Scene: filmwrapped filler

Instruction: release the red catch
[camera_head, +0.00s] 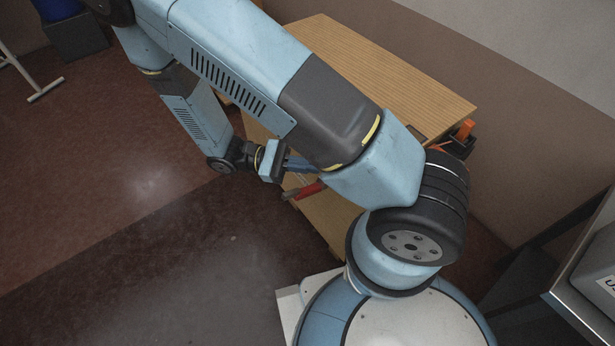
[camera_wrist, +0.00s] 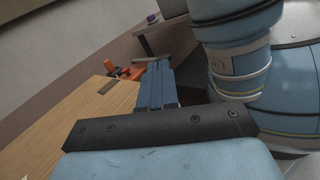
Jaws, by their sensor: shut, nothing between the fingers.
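A red bar-like part (camera_head: 309,189) with a dark end shows in the head view at the near side of the wooden table, below my fingers; it looks like the red catch. My arm hides what lies to its right. My gripper (camera_head: 303,164) is just above and beside it in the picture, apart from it as far as I can see. In the wrist view the blue fingers (camera_wrist: 158,72) lie together, shut and empty.
The wooden table (camera_head: 400,75) has a mostly bare top. Orange items (camera_head: 466,129) in a dark holder are at its right end; they also show in the wrist view (camera_wrist: 109,67). A grey box (camera_head: 597,262) stands at the right. Open floor (camera_head: 110,220) lies left.

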